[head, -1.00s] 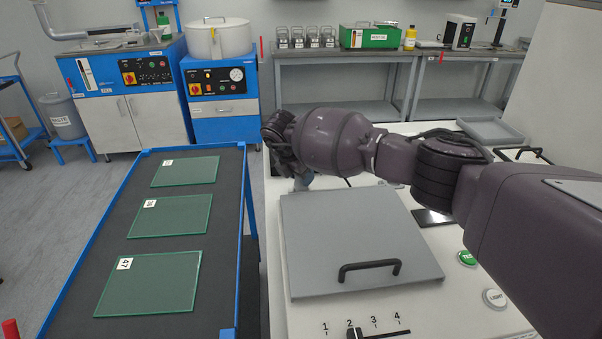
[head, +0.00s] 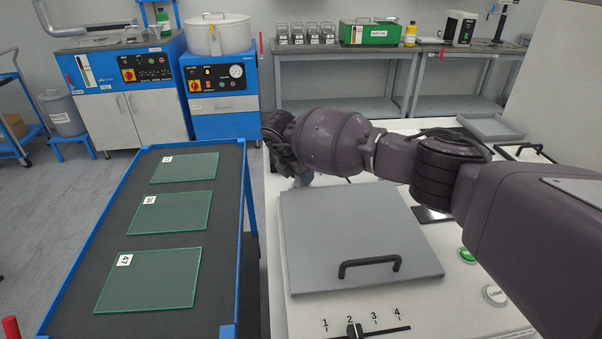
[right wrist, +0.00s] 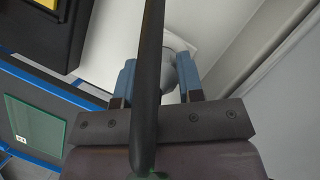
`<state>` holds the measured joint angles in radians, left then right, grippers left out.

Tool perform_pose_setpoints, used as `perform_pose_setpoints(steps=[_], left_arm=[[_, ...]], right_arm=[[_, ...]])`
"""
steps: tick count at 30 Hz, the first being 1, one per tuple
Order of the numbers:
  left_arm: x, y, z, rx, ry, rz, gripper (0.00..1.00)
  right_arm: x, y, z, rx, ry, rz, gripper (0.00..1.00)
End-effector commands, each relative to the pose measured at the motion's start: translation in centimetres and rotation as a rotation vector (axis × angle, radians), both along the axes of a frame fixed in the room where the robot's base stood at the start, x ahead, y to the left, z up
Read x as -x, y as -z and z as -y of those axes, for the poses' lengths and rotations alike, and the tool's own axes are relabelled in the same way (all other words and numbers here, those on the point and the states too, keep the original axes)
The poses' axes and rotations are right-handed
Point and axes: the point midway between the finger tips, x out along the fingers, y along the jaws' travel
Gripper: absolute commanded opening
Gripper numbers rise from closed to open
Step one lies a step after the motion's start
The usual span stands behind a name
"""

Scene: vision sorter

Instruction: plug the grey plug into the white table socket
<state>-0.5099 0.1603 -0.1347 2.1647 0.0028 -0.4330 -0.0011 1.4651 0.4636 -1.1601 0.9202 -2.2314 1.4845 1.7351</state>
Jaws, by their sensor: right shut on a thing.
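My right gripper (right wrist: 157,82) is shut on the grey plug (right wrist: 172,72), which shows between its blue fingers in the right wrist view. The plug's dark cable (right wrist: 150,70) runs across the middle of that view and hides part of the plug. A white piece (right wrist: 178,42) lies just beyond the plug and may be the white table socket; I cannot tell whether the plug touches it. In the head view the right gripper (head: 302,179) is low over the far left of the white table, mostly behind my own wrist. The plug and socket are not clear there. My left gripper is not in view.
A grey lid (head: 355,240) with a black handle lies on the white table (head: 300,318), in front of the right gripper. A blue-rimmed cart (head: 222,285) with green glass plates stands close on the left. A grey tray (head: 490,128) lies at the table's far right.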

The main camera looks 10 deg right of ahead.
Motion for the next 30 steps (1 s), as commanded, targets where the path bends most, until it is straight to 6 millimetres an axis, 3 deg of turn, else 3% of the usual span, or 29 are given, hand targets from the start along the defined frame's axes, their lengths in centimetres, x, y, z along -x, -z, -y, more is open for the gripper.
perform_pose_setpoints(steps=[1,6,19,23,30], left_arm=[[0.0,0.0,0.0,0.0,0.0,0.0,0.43],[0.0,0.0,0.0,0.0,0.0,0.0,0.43],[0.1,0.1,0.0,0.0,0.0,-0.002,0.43],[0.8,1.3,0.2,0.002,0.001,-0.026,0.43],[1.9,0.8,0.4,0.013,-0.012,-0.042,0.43]], right_arm=[[0.0,0.0,0.0,0.0,0.0,0.0,0.39],[0.0,0.0,0.0,0.0,0.0,0.0,0.65],[0.0,0.0,0.0,0.0,0.0,0.0,0.65],[0.0,0.0,0.0,0.0,0.0,0.0,0.65],[1.0,-5.5,-1.6,-0.001,-0.003,0.01,0.65]])
